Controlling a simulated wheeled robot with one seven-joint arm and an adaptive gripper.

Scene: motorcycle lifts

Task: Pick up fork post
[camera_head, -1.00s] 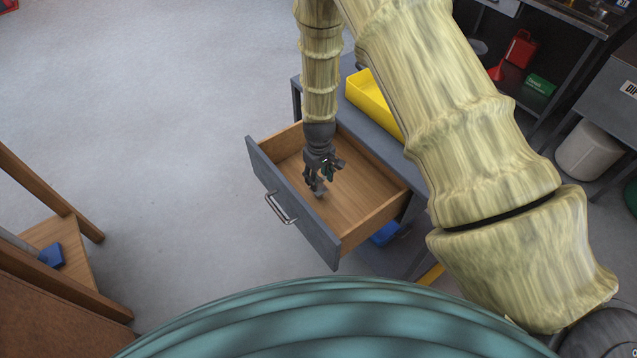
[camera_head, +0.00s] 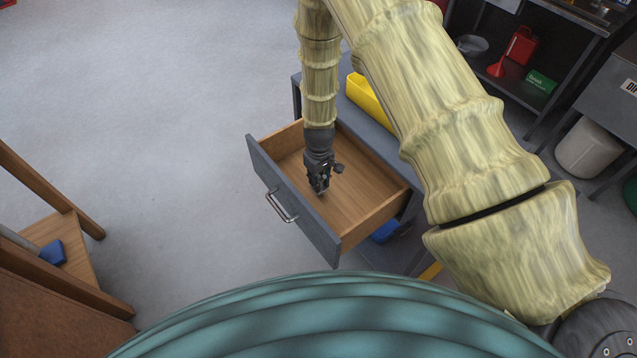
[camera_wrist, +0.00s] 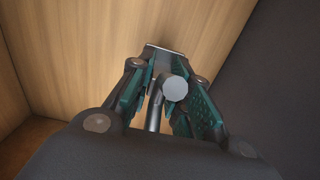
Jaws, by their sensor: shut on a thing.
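The fork post (camera_wrist: 154,112) is a grey metal piece with a round, flat light-grey end, seen between the finger pads in the wrist view. My gripper (camera_wrist: 160,100) is shut on it. In the head view my gripper (camera_head: 320,192) points down inside the open drawer (camera_head: 365,205), close above its wooden bottom. The post is too small and hidden by the fingers to make out there. I cannot tell whether the post still touches the drawer bottom.
The drawer's grey front with a metal handle (camera_head: 281,206) stands left of my gripper, and its wooden walls surround it. A yellow bin (camera_head: 368,100) sits on the grey cabinet top behind. A wooden piece of furniture (camera_head: 62,245) stands at left. Open floor lies beyond the drawer.

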